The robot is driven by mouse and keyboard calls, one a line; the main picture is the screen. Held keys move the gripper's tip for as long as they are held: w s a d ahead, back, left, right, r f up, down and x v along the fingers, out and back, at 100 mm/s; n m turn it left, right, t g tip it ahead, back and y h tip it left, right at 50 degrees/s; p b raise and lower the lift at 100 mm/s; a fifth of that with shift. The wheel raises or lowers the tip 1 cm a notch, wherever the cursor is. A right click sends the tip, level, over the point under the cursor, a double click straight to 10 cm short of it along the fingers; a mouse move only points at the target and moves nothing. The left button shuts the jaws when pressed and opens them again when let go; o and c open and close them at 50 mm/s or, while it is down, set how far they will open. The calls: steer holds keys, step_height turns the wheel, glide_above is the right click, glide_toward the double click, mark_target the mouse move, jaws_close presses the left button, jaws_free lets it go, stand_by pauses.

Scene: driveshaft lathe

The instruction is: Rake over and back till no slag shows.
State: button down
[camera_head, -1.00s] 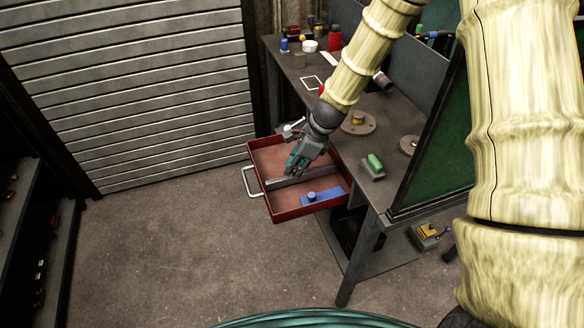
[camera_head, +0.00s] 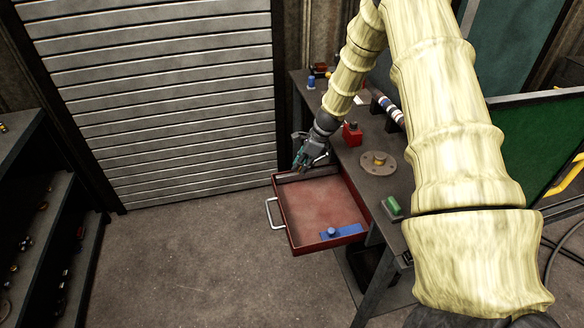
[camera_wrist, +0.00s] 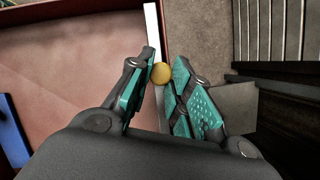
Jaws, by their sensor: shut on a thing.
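A red drawer (camera_head: 283,215) with a bare reddish-brown floor stands pulled out from the bench. A long grey bar, which I take as the rake (camera_head: 312,174), lies along the drawer's far wall. My gripper (camera_head: 299,163) is above it at the far left corner. In the wrist view my gripper (camera_wrist: 160,65) is shut on the rake's round yellow knob (camera_wrist: 161,74), and the pale rake bar (camera_wrist: 152,25) runs along the drawer's edge. A blue bar with a knob (camera_head: 345,233) lies at the drawer's near end. I see no slag on the visible floor.
The bench (camera_head: 365,200) right of the drawer holds a red block (camera_head: 352,134), a round flange (camera_head: 378,162) and a green-topped block (camera_head: 392,207). A metal drawer handle (camera_head: 271,213) sticks out left. A roller shutter (camera_head: 170,100) stands behind.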

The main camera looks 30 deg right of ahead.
steer(key=shift+w+d+r, duration=0.1)
steer(key=shift+w+r, duration=0.05)
steer(key=shift+w, duration=0.15)
steer(key=c, duration=1.6)
jaws_free()
steer(key=o, duration=0.3)
steer(key=shift+w, duration=0.1)
steer(key=shift+o, duration=0.2)
steer(key=v, duration=1.1)
steer(key=shift+r, duration=0.4)
